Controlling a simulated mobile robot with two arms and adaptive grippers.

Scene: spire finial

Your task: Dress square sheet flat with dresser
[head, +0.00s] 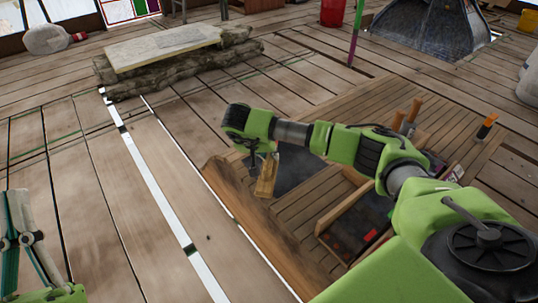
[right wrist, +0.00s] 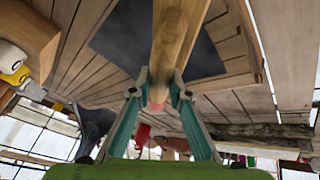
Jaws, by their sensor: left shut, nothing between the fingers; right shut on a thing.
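The square sheet (head: 300,171) is dark grey and lies on the slatted wooden bench, partly hidden by my right arm. It also shows in the right wrist view (right wrist: 207,58), behind the dresser. The dresser (head: 267,178) is a pale wooden bar. My right gripper (head: 256,158) is shut on it, over the left part of the sheet. In the right wrist view, the dresser (right wrist: 180,38) runs away from the fingers (right wrist: 158,92) across the sheet. I cannot tell whether it touches the sheet. My left gripper (head: 22,240) is shut and empty at the lower left, away from the bench.
An open wooden box (head: 355,222) with dark contents sits on the bench near my right arm. Wooden-handled tools (head: 406,120) and an orange-handled tool (head: 487,127) stand at the bench's far side. The plank floor at left is clear.

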